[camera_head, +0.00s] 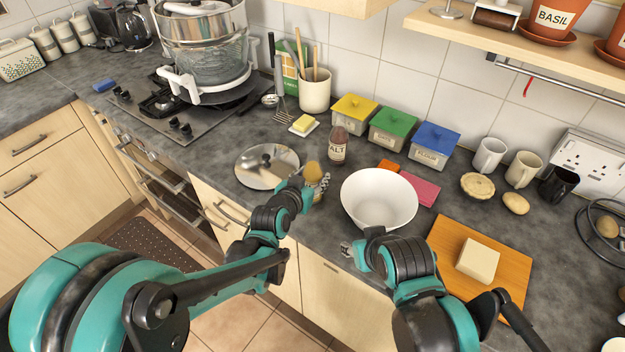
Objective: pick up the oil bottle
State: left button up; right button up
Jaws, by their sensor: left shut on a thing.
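My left gripper (320,187) is shut on a small amber-yellow thing, which I take to be the oil bottle (313,171). Only its rounded upper part shows above the fingers; the rest is hidden by the gripper and wrist. It is over the counter, between the round metal lid and the white bowl. I cannot tell whether its base touches the counter. My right gripper (347,250) is low in front of the white bowl, mostly hidden by its own arm; its jaws are not clear.
A brown bottle labelled "ALT" (338,147) stands just behind. The metal lid (267,167) lies left, the white bowl (379,200) right. Yellow, green and blue boxes (395,128) line the wall. A wooden board (450,245) with a pale block (478,260) is at right.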

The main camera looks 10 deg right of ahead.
aim_at(312, 149)
pick_arm(q)
notch_tip(312, 149, up, 14)
jog(key=p, duration=0.7)
jog(key=shift+r+p, duration=0.6)
jog(key=shift+p, duration=0.1)
pick_arm(e)
notch_tip(312, 149, up, 8)
pick_arm(q)
jog(key=shift+a+f, duration=0.1)
jog(key=shift+f, duration=0.05)
pick_arm(e)
notch_tip(312, 149, down, 4)
jog(key=b, duration=0.4)
jog(key=shift+f+b, duration=0.2)
jog(key=shift+b, duration=0.15)
jog(key=shift+c, duration=0.7)
pick_arm(q)
jog(key=s+a+f+n+y, duration=0.1)
jog(key=a+f, duration=0.2)
jog(key=a, duration=0.6)
jog(key=s+a+f+n+y, duration=0.1)
jog(key=a+f, duration=0.3)
jog(key=a, duration=0.6)
jog(key=s+a+f+n+t+y, duration=0.1)
jog(key=s+a+f, duration=0.1)
jog(key=a, duration=0.8)
jog(key=shift+s+f, duration=0.4)
jog(key=shift+f, duration=0.25)
